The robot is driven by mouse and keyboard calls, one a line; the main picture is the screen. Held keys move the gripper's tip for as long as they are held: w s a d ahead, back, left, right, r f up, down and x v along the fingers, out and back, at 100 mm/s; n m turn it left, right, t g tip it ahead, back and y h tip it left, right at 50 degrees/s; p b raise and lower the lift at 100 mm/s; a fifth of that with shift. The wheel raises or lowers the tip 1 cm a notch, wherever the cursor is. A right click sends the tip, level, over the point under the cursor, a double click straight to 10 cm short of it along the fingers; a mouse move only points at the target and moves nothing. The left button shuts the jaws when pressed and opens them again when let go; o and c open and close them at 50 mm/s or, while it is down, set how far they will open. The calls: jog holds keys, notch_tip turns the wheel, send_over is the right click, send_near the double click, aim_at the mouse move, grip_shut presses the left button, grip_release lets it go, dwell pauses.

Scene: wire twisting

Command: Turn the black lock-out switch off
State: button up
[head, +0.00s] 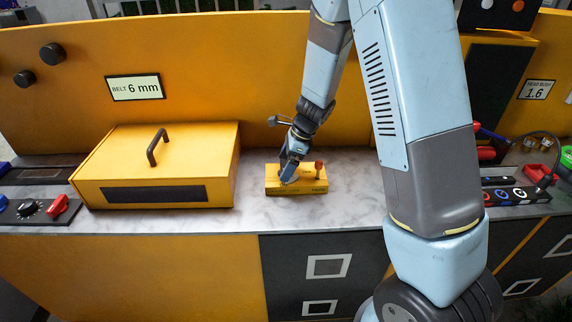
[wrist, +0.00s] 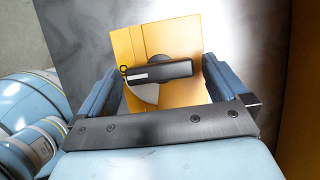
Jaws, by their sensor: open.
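The black lock-out switch (wrist: 160,71) is a bar handle with a white mark, on a small yellow box (wrist: 186,33). In the wrist view the bar lies nearly level across the picture, between my open gripper's (wrist: 162,66) two fingers. Its left end is close to the left finger; I cannot tell whether they touch. A pale wedge shows below the bar, and a small dark ring sits at its left end. In the head view the yellow box (head: 310,187) stands on the counter, with my gripper (head: 289,172) over its left part, hiding the switch.
A large yellow case (head: 106,160) with a dark handle stands left of the small box on the marble counter (head: 355,190). A red-topped post (head: 318,170) rises at the box's right. Red and black fixtures (head: 515,194) lie farther right. A yellow wall stands behind.

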jog(key=shift+a+f, duration=0.15)
jog(key=shift+f, duration=0.1)
jog(key=shift+c, duration=0.3)
jog(key=c, duration=0.9)
